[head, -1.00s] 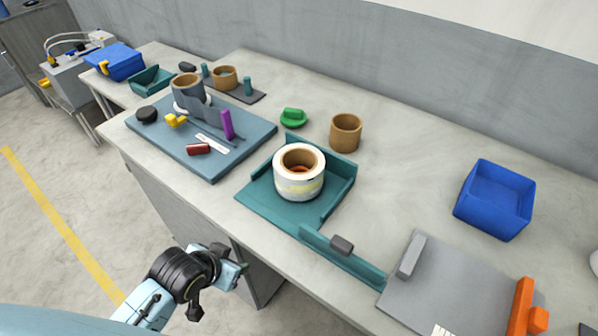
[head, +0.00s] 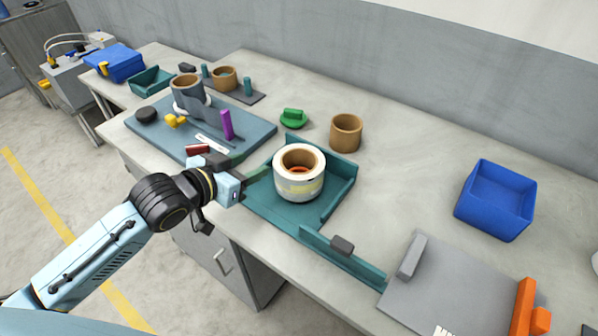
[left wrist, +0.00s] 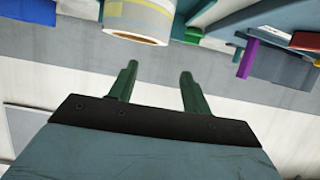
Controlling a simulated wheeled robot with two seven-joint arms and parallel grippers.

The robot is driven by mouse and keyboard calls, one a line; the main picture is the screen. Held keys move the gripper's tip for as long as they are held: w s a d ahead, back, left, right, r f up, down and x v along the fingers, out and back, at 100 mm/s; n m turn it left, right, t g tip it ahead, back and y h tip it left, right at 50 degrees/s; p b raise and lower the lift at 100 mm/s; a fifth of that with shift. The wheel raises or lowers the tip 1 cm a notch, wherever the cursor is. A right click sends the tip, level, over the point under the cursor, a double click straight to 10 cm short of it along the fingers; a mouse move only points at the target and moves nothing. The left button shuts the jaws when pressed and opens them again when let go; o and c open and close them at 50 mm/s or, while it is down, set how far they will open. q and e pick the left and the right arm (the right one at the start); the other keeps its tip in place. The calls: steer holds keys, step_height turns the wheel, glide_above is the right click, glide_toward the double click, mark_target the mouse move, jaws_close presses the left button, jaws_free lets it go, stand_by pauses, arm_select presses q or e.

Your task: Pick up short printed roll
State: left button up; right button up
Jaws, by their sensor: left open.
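The short printed roll (head: 299,184) is white with a yellowish printed band and a brown core. It stands upright in the teal corner tray (head: 330,205). In the left wrist view the roll (left wrist: 135,18) shows at the top edge, partly cut off, beyond the fingers. My left gripper (head: 256,167) is just left of the roll in the head view, its green fingers apart and pointing toward it. In the left wrist view the fingers (left wrist: 157,82) are open with nothing between them. My right gripper is not in view.
A blue-grey board (head: 215,165) with a grey stand, a purple peg (head: 227,125) and small parts lies left of the roll. A brown core ring (head: 346,133) and a green knob (head: 293,118) stand behind. A blue bin (head: 495,200) is at right.

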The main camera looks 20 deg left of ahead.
mark_target(282, 153)
arm_select(q)
steer(key=x, duration=0.5)
steer(key=b+x, duration=0.1)
steer(key=x, duration=0.4)
steer(key=shift+w+f, duration=0.1)
steer(key=shift+f, duration=0.25)
steer(key=shift+r, duration=0.1)
jaws_close()
